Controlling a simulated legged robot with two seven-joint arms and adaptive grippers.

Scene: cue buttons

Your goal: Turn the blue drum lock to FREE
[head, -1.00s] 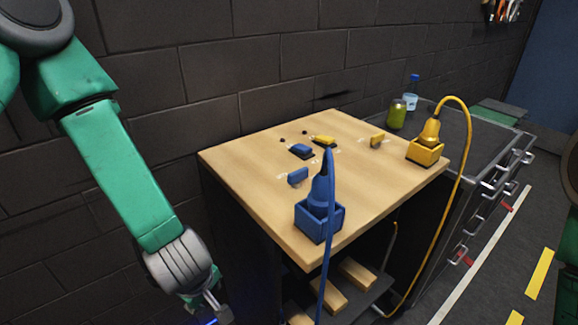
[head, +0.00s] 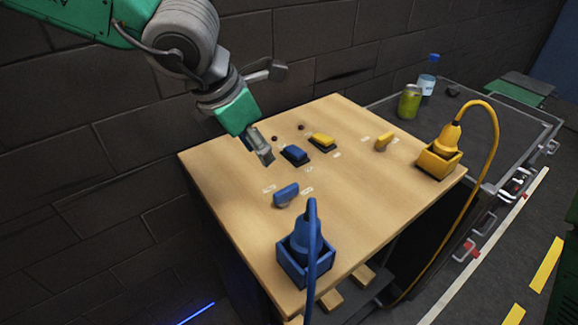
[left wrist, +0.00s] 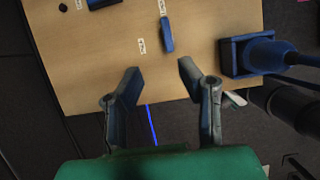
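The blue drum lock (head: 286,195) is a small blue knob on the wooden tabletop (head: 235,196), between small white labels too small to read. It also shows in the left wrist view (left wrist: 167,35), upper middle, with a label on its left. My left gripper (head: 262,153) is above the table's back left part, behind the knob in the head view. In the left wrist view its two fingers (left wrist: 160,70) are spread apart with nothing between them, and the knob lies beyond the fingertips, apart from them. My right gripper is not in view.
A blue box with a plug and cable (head: 303,258) stands near the knob at the front. Blue (head: 295,155) and yellow (head: 322,142) buttons lie behind it. A yellow knob (head: 383,141) and yellow plug box (head: 438,160) are at right. A dark wall borders the back.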

